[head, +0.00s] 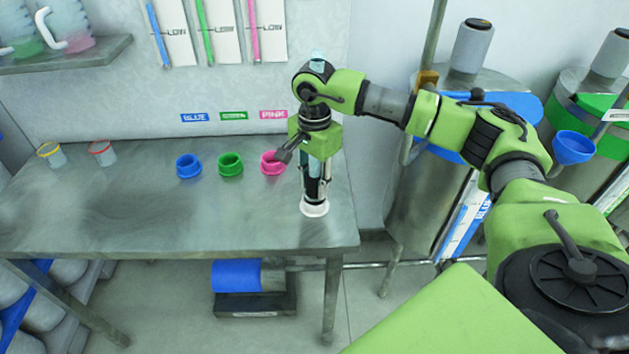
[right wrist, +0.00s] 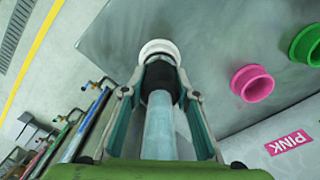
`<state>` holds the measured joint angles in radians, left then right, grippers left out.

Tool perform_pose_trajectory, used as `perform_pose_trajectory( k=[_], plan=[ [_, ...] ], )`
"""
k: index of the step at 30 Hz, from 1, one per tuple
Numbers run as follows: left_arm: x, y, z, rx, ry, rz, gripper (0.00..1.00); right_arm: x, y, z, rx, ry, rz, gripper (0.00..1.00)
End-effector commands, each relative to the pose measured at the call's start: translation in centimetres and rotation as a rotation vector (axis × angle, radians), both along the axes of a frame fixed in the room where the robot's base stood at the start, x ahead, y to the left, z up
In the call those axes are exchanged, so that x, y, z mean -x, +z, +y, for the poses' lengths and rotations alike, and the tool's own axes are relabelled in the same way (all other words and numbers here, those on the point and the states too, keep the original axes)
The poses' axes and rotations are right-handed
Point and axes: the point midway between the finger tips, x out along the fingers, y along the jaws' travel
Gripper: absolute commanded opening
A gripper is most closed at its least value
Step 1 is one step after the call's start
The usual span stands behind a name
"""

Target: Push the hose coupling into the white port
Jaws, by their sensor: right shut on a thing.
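The white port (head: 314,209) is a ring on the steel table near its right front corner. It also shows in the right wrist view (right wrist: 157,46). My right gripper (head: 315,190) points down just above it. Its fingers are shut on the hose coupling (right wrist: 160,78), a black end on a pale blue hose (right wrist: 159,130). The coupling looks roughly upright and in line with the port, its lower end at the ring. I cannot tell whether it touches or how deep it sits. My left gripper is not in view.
Blue (head: 188,166), green (head: 230,164) and pink (head: 272,162) rings stand on the table (head: 120,225), the pink one close to my right gripper. Two small cups are farther left. Steel drums (head: 428,200) stand right of the table. The table's front middle is clear.

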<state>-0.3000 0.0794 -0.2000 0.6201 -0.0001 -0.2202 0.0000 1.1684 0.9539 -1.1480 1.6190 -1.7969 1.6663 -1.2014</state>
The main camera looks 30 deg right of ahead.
Motion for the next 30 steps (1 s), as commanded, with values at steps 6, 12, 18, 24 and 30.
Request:
perform_pose_trajectory(
  k=[6, 12, 18, 24, 30],
  plan=[
    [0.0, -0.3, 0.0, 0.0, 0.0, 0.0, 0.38, 0.0, -0.3, 0.0, 0.0, 0.0, -0.002, 0.0],
    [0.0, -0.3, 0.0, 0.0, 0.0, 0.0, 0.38, 0.0, -0.3, 0.0, 0.0, 0.0, -0.001, 0.44],
    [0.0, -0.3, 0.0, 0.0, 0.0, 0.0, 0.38, 0.0, -0.3, 0.0, 0.0, 0.0, -0.001, 0.48],
    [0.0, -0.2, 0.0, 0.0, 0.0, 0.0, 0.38, 0.0, -0.3, 0.0, 0.0, 0.0, 0.001, 0.48],
    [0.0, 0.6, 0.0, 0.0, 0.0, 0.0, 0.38, 0.0, 1.1, 0.0, 0.0, 0.0, 0.0, 0.48]
  ],
)
